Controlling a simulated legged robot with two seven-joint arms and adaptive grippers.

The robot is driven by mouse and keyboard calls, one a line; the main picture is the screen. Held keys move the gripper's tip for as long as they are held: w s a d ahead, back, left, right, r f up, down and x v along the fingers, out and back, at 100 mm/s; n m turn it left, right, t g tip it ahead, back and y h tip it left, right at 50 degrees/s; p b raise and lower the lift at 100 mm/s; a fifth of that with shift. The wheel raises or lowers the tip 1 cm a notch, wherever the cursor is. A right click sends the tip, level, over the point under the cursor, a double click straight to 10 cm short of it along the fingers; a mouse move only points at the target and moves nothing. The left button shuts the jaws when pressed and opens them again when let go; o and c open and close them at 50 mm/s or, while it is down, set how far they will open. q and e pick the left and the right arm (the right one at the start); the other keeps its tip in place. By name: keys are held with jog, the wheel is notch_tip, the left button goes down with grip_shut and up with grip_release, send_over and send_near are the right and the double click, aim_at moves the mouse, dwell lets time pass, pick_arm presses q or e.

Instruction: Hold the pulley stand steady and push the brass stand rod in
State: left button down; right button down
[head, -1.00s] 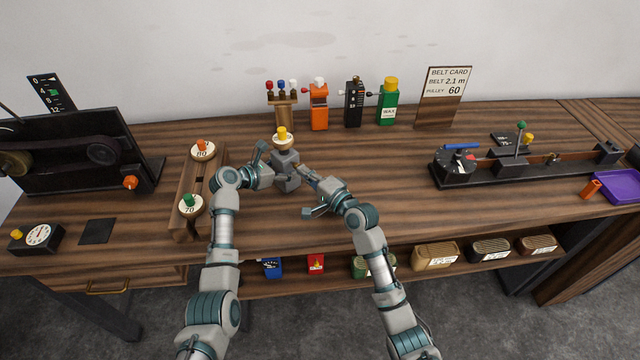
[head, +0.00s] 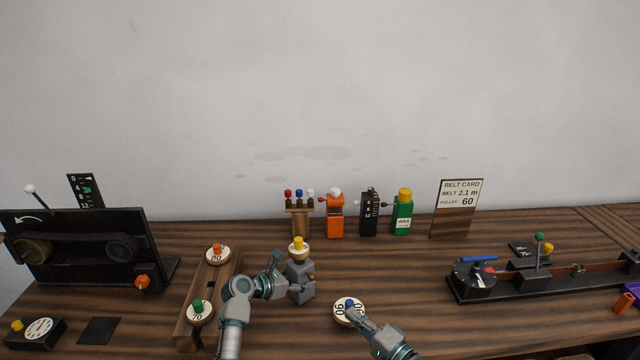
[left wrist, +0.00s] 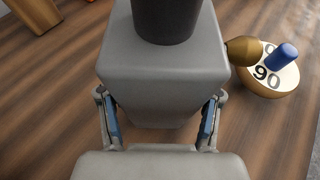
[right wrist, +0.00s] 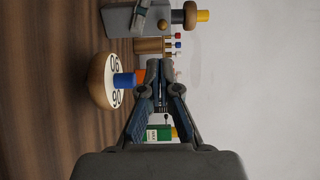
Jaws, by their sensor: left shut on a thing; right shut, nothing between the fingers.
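The pulley stand is a grey block (head: 301,284) with a dark post (left wrist: 166,18) and a yellow-knobbed pulley (head: 298,247) on top. My left gripper (head: 277,268) is shut on the block; its fingers lie on both sides in the left wrist view (left wrist: 160,112). The brass stand rod (left wrist: 242,50) sticks out of the block's right side; its brass end also shows in the right wrist view (right wrist: 163,24). How deep it sits is unclear. My right gripper (right wrist: 160,98) is shut and empty, apart from the rod, to the lower right of the stand in the head view.
A 90 pulley with a blue knob (head: 348,311) lies beside my right gripper. A wooden rack (head: 210,285) with 80 and 70 pulleys is at left.

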pick_arm(q)
jog(key=shift+c, duration=0.7)
grip_release()
jog(key=shift+w+a, duration=0.1)
